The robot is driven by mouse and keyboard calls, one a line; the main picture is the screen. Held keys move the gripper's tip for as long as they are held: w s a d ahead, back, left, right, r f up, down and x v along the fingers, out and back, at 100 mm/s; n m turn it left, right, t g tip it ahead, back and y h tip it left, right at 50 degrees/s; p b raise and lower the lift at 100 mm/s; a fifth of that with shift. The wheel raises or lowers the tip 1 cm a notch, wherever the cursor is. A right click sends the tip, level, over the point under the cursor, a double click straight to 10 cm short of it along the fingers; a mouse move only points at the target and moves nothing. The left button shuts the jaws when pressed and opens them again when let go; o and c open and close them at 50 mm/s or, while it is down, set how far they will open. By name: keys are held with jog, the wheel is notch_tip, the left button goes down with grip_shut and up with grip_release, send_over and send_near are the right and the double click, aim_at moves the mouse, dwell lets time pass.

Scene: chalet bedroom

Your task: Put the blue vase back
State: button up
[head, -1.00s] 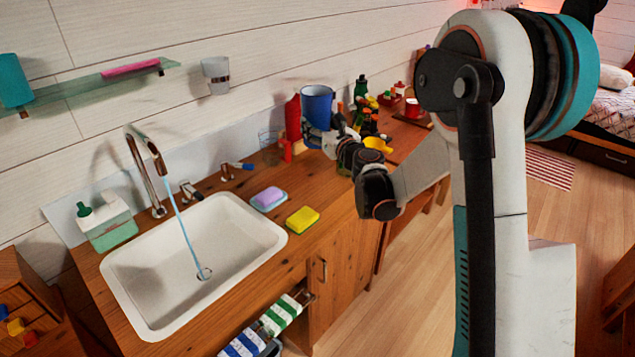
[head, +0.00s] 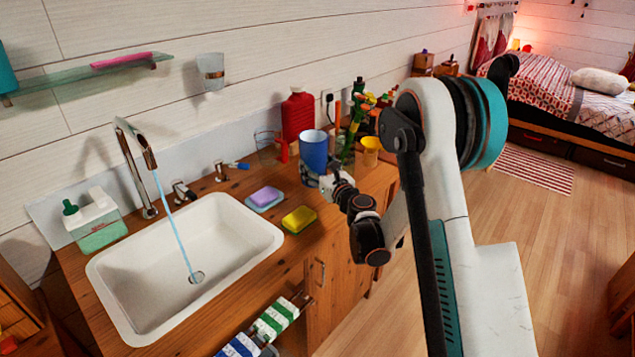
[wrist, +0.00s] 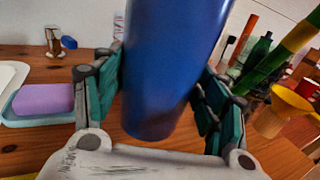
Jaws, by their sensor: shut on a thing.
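The blue vase (head: 313,152) is a plain, upright-looking cylinder at the right part of the wooden counter (head: 262,226). My gripper (head: 325,181) is shut on it from the front right. In the wrist view, the vase (wrist: 172,55) fills the middle between the teal finger pads of my gripper (wrist: 158,98), and it leans slightly in that picture. Its base shows low over the wood. I cannot tell whether the base touches the counter. The vase's top is cut off in the wrist view.
A red bottle (head: 298,115) and a clear glass (head: 267,147) stand behind the vase. A purple soap (head: 264,196), a yellow sponge (head: 299,219) and the sink (head: 185,262) lie left and in front.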

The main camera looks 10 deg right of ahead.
jog(key=shift+f+b, duration=0.85)
jog(key=shift+f, duration=1.35)
jog(key=o, duration=1.4)
jog(key=shift+o, duration=0.2)
